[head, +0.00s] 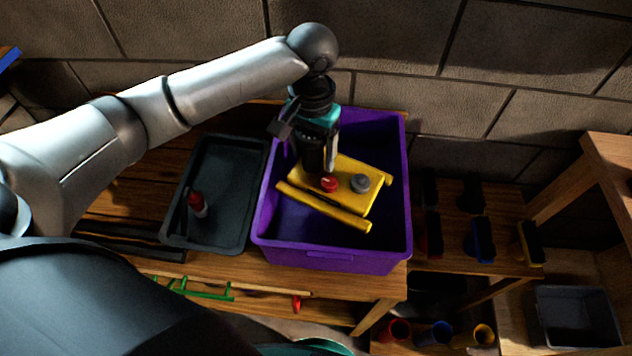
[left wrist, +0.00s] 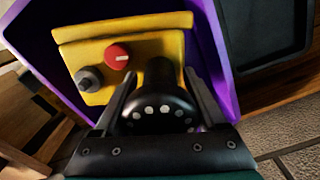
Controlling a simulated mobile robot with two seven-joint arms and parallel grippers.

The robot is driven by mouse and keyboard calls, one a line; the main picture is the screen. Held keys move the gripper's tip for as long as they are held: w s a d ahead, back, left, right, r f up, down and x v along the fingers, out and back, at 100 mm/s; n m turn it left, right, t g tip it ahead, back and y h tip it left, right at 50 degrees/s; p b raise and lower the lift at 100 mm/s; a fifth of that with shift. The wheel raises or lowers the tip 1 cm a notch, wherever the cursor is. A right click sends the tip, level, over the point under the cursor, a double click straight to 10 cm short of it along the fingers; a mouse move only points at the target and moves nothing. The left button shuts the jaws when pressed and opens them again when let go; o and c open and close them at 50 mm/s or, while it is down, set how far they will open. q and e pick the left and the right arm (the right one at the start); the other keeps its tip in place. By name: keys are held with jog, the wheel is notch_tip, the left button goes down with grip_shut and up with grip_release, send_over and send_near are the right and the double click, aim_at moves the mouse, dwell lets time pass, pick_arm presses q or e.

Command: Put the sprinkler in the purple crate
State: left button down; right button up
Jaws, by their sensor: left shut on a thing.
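The sprinkler (head: 350,192) is a yellow base with side bars, a red knob and a grey knob. In the left wrist view, the sprinkler (left wrist: 98,72) also shows a dark round upright part with pale dots. My left gripper (head: 322,172) points down over it, shut on that dark part. The sprinkler is inside the outline of the purple crate (head: 335,259), turned at an angle to its walls. I cannot tell whether it touches the crate floor. The purple crate also shows in the left wrist view (left wrist: 215,62). My right gripper is not in view.
A dark tray (head: 222,228) stands left of the crate, with a small red-topped item (head: 197,204) in it. A block wall (head: 405,50) is close behind. Shelves at the right hold dark, coloured tools (head: 480,240), several cups (head: 440,333) and a grey bin (head: 577,318).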

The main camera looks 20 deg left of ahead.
aim_at(313, 142)
pick_arm(q)
notch_tip(313, 142, down, 5)
jog(key=shift+r+b, duration=0.15)
jog(key=shift+b, duration=0.2)
jog(key=shift+f, duration=0.45)
notch_tip(313, 142, down, 4)
jog(key=shift+r+b, duration=0.15)
jog(key=shift+b, duration=0.35)
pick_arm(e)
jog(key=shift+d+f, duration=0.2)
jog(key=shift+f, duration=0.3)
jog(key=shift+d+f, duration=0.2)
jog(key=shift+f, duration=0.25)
pick_arm(q)
grip_release()
notch_tip(313, 142, up, 12)
jog(key=shift+r+p, duration=0.1)
jog(key=shift+p, duration=1.15)
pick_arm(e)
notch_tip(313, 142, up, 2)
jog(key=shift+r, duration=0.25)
